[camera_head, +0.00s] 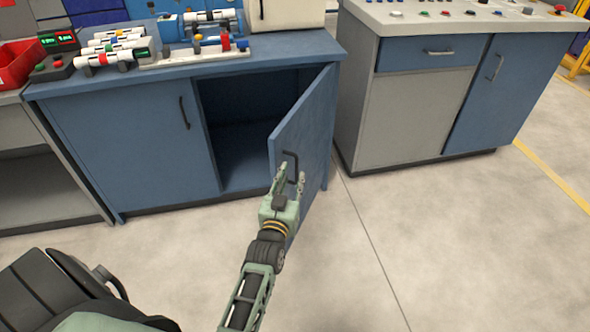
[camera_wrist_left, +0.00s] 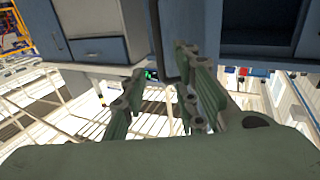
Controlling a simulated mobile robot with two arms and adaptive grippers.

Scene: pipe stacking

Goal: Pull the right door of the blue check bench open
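The blue check bench (camera_head: 130,150) stands at the left in the head view. Its right door (camera_head: 312,125) stands swung outward, and the dark cupboard inside (camera_head: 240,140) shows. The door's dark handle (camera_head: 290,160) is on its free edge side. My left gripper (camera_head: 291,177) is at this handle, with its fingers apart. In the left wrist view the handle (camera_wrist_left: 157,35) runs between the spread fingers of my left gripper (camera_wrist_left: 160,78); firm contact cannot be told. The left door (camera_head: 135,145) is closed. My right gripper is not in view.
Pipe parts and fixtures (camera_head: 205,50) stand on the bench top. A second bench (camera_head: 415,110) with a drawer and a door stands to the right, across a gap. A red bin (camera_head: 18,62) is at the far left. The floor (camera_head: 440,240) in front is clear.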

